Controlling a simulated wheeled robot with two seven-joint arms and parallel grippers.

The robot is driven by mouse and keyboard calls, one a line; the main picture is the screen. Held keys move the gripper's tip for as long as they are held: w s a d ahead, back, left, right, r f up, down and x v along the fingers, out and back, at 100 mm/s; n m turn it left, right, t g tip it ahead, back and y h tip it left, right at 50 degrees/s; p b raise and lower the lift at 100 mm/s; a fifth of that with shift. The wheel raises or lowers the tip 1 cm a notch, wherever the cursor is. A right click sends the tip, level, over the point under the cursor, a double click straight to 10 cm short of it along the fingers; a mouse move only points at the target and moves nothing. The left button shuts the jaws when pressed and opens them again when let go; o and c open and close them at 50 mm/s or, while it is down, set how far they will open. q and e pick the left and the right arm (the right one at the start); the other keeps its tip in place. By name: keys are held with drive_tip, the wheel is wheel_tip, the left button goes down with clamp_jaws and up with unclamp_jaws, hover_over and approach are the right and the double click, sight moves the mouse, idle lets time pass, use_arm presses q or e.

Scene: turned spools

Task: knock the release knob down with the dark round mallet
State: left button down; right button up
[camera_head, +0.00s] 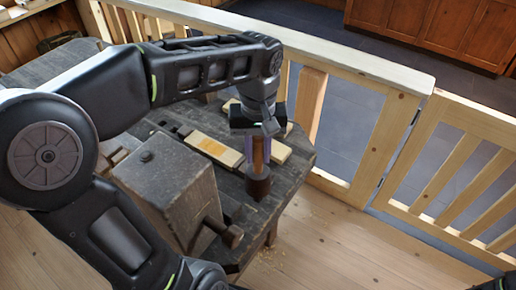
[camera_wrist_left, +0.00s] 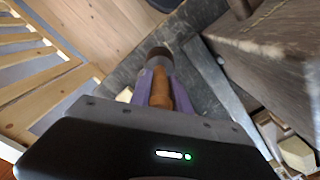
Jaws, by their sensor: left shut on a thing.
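My left gripper (camera_head: 259,158) has its purple fingers shut on the light-brown handle of the mallet (camera_head: 257,183). The mallet hangs about upright, its dark round head down over the right part of the dark bench. I cannot tell whether the head touches the bench top. In the left wrist view the mallet's dark head (camera_wrist_left: 159,56) shows beyond the handle and fingers. A brown knob (camera_head: 232,235) sticks out low from the dark block's right side, left of and nearer than the mallet; I cannot tell if it is the release knob. My right gripper is not in view.
The dark block (camera_head: 165,185) stands on the worn dark bench (camera_head: 290,165), left of the mallet. Pale wooden strips (camera_head: 213,149) lie behind the mallet. A pale wooden railing (camera_head: 345,75) runs behind the bench, with a slatted gate (camera_head: 440,165) at right. Open floor lies front right.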

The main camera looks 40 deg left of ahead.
sight(258, 144)
use_arm(q)
drive_tip(key=shift+f, duration=0.2)
idle(0.3)
wheel_tip(258, 144, up, 3)
drive_tip(key=p, duration=0.2)
drive_tip(key=shift+r+p, duration=0.2)
drive_tip(key=shift+p, duration=0.2)
drive_tip(key=shift+f, duration=0.1)
drive_tip(key=shift+f+b, duration=1.65)
drive_tip(key=shift+f, duration=0.35)
drive_tip(key=shift+r+p, duration=1.3)
drive_tip(key=shift+r, duration=0.35)
